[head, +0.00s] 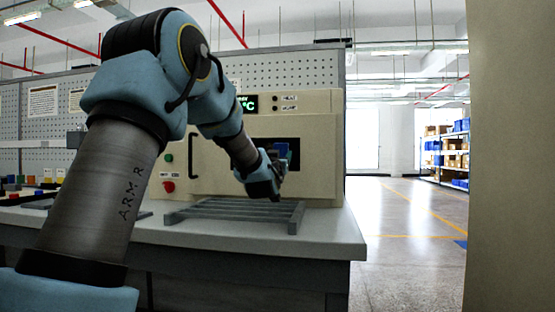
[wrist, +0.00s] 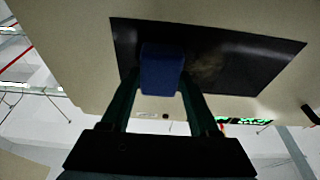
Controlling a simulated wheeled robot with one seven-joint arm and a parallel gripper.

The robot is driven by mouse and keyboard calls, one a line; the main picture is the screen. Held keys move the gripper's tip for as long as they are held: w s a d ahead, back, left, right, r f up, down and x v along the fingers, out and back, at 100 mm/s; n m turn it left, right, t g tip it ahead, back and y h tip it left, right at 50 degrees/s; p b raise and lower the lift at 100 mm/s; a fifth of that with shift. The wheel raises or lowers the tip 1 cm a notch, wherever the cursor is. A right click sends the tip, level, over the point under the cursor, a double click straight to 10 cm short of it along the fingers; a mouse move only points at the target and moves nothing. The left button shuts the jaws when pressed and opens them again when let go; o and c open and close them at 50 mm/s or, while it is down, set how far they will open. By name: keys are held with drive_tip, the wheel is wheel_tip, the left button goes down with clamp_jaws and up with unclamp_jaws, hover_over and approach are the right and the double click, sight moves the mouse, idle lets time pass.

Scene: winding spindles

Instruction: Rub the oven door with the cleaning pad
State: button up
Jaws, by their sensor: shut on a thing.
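The oven (head: 315,112) is a beige box on the bench, with a dark window (head: 294,147) in its door. In the wrist view the dark door window (wrist: 240,66) fills the upper middle, with a faint brownish smudge (wrist: 208,66) beside the pad. The cleaning pad (wrist: 161,70) is a blue block between the fingers of my gripper (wrist: 160,88), which is shut on it. In the head view the pad (head: 281,149) shows in front of the window, above my gripper (head: 278,172). I cannot tell whether the pad touches the glass.
A grey slatted rack (head: 235,213) lies on the bench (head: 330,243) below the door. A dark vertical handle (head: 192,157) is at the door's left, near green and red buttons (head: 168,187). Open floor (head: 405,230) and shelves (head: 447,155) are to the right.

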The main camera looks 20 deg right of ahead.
drive_tip(key=w+a+b, duration=0.2)
drive_tip(key=w+a, duration=0.2)
drive_tip(key=a, duration=0.3)
idle(0.6)
drive_tip(key=s+a+b, duration=0.3)
drive_tip(key=s, duration=0.2)
drive_tip(key=shift+s, duration=0.15)
idle(0.5)
drive_tip(key=shift+b, duration=0.3)
drive_tip(key=s+b, duration=0.1)
drive_tip(key=s+a, duration=0.1)
drive_tip(key=shift+s+a+b, duration=0.15)
drive_tip(key=shift+s+b, duration=0.2)
drive_tip(key=shift+b, duration=0.05)
drive_tip(key=shift+r, duration=0.1)
